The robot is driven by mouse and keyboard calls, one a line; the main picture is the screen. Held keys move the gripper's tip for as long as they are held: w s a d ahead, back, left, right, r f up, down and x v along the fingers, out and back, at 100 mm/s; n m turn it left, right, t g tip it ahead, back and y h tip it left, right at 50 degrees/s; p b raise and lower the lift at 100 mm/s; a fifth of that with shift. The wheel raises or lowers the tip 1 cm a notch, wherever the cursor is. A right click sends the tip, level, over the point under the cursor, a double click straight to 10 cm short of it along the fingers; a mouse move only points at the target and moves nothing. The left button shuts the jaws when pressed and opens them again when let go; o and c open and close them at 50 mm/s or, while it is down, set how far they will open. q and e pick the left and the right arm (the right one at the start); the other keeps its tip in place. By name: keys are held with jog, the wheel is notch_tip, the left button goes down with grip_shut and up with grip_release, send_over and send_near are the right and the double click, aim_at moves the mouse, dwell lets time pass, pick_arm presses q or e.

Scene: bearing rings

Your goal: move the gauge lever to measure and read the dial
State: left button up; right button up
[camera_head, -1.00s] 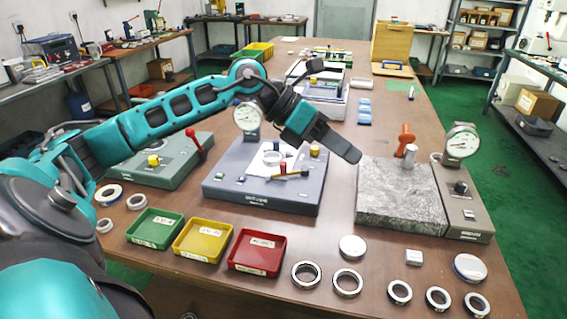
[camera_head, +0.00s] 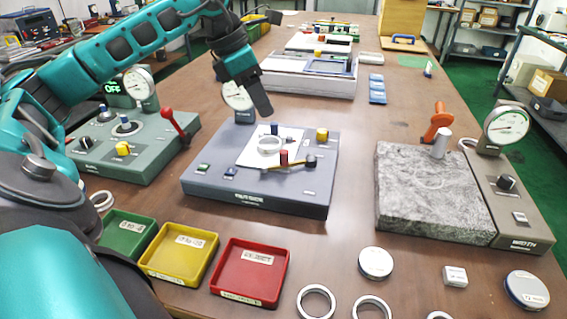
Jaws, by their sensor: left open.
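The blue-grey gauge block (camera_head: 252,195) stands mid-table. Its round dial (camera_head: 237,96) is at the back; the reading is too small to make out, and my arm passes close beside it. My left gripper (camera_head: 264,110) is open, pointing down above the back of the gauge block, apart from both levers. My right gripper is not in view.
Green (camera_head: 127,238), yellow (camera_head: 178,255) and red (camera_head: 250,272) trays line the front. A granite slab (camera_head: 432,195) with another dial gauge (camera_head: 506,126) stands at right. Loose rings (camera_head: 316,301) and discs (camera_head: 375,263) lie in front. Bare table separates block and slab.

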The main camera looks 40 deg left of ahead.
aim_at(284, 150)
pick_arm(q)
jog(key=x, duration=0.4)
jog(key=b+x, duration=0.1)
jog(key=x, duration=0.9)
jog(key=shift+s+d+f+b, duration=0.1)
jog(key=shift+s+f+b, duration=0.1)
jog(key=shift+b, duration=0.2)
grip_shut()
